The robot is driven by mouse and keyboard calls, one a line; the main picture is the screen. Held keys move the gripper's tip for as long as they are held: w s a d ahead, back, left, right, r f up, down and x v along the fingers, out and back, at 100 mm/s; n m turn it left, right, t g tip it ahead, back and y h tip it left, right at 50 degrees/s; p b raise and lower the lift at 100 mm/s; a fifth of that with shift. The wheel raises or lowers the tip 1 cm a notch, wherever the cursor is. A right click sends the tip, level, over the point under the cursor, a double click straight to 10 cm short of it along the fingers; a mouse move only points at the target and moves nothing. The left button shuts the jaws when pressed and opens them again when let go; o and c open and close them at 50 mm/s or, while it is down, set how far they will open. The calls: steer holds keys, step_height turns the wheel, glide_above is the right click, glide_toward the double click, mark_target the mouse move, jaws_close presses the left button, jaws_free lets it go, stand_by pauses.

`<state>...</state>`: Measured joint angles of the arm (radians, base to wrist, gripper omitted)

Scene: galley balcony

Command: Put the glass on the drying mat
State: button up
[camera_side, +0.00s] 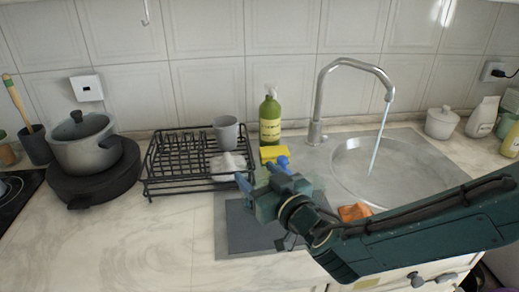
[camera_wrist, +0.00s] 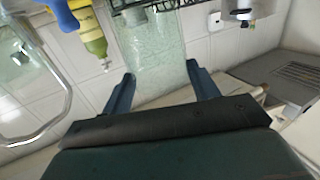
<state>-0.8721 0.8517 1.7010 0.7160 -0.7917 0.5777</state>
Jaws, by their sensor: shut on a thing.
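The glass (camera_wrist: 153,62) is clear and faintly green. In the wrist view it sits between the two blue fingers of my gripper (camera_wrist: 160,82), which is shut on it. In the side view my gripper (camera_side: 263,174) is above the back part of the dark grey drying mat (camera_side: 240,232), and the glass can hardly be made out there. The mat lies flat on the counter in front of the dish rack and left of the sink. My gripper and arm hide part of its right side.
The black dish rack (camera_side: 165,186) holds a grey cup (camera_side: 226,132) and a white item. A green bottle (camera_side: 270,118) and yellow sponge (camera_side: 272,153) stand behind my gripper. An orange cloth (camera_side: 354,212) lies by the sink (camera_side: 345,165), where the tap (camera_side: 318,100) runs. Counter left of the mat is clear.

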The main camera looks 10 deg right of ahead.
steer(key=shift+f, duration=1.95)
steer(key=shift+f, duration=0.45)
steer(key=o, duration=1.5)
steer(key=shift+f, duration=0.1)
steer(key=shift+s, duration=0.1)
steer(key=v, duration=1.3)
steer(key=shift+s+d, duration=0.2)
steer(key=shift+s, duration=0.1)
